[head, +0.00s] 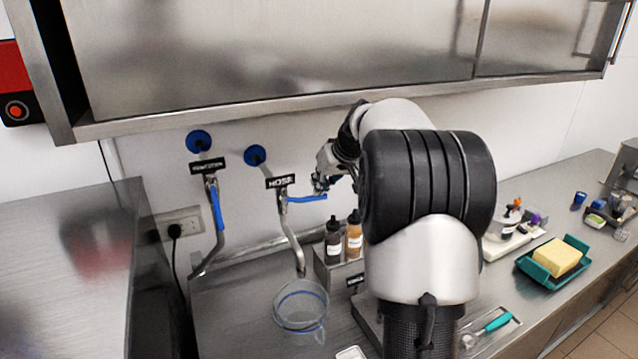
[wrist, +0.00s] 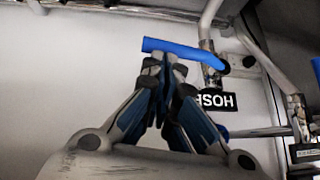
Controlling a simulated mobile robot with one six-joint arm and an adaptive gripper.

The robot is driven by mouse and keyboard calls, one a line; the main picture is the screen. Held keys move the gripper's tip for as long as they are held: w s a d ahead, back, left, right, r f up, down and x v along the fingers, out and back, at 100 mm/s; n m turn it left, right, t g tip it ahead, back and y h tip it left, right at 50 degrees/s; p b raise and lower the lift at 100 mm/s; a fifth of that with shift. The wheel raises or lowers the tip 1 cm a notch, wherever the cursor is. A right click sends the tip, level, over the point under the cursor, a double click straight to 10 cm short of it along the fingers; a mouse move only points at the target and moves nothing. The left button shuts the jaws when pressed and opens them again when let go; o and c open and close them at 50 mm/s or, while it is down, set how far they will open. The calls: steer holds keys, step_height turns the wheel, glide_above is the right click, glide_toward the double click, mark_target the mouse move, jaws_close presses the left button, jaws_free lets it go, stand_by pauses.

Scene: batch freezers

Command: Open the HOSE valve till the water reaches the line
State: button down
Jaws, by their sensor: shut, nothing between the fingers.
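The HOSE valve has a blue lever (head: 308,198) sticking out to the right, roughly level, below its black HOSE label (head: 280,181). Its steel spout (head: 293,245) runs down to a clear jug (head: 301,318) with blue lines around it on the counter. I can make out no water stream or water level. My gripper (head: 321,183) is beside the lever's free end. In the wrist view, which is upside down, my closed, empty fingertips (wrist: 163,62) meet the outline of the blue lever (wrist: 183,51) near its free end. I cannot tell if they touch it.
A second valve with a hanging blue lever (head: 216,205) is to the left. Two sauce bottles (head: 343,240) stand in a steel holder right of the spout. A steel cabinet (head: 280,60) overhangs the wall. Butter (head: 557,257) sits on a green tray at the right.

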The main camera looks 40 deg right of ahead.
mark_target(325, 196)
steer(key=shift+s+d+f+m+y+b, duration=0.1)
steer(key=shift+d+f+m+y+b, duration=0.15)
steer(key=shift+f+y, duration=0.3)
steer(key=shift+d+f+m+y+b, duration=0.15)
steer(key=shift+f+y+b, duration=0.25)
steer(key=shift+f, duration=0.2)
step_height(325, 196, down, 2)
steer(key=shift+d+f+m+t+y+b, duration=0.1)
steer(key=shift+m+t+y+b, duration=0.4)
steer(key=shift+y, duration=0.65)
steer(key=shift+f+m+t+y+b, duration=0.3)
steer(key=shift+f+y+b, duration=0.25)
steer(key=shift+f+y, duration=0.25)
steer(key=shift+a+f+b, duration=0.35)
steer(key=shift+b, duration=0.15)
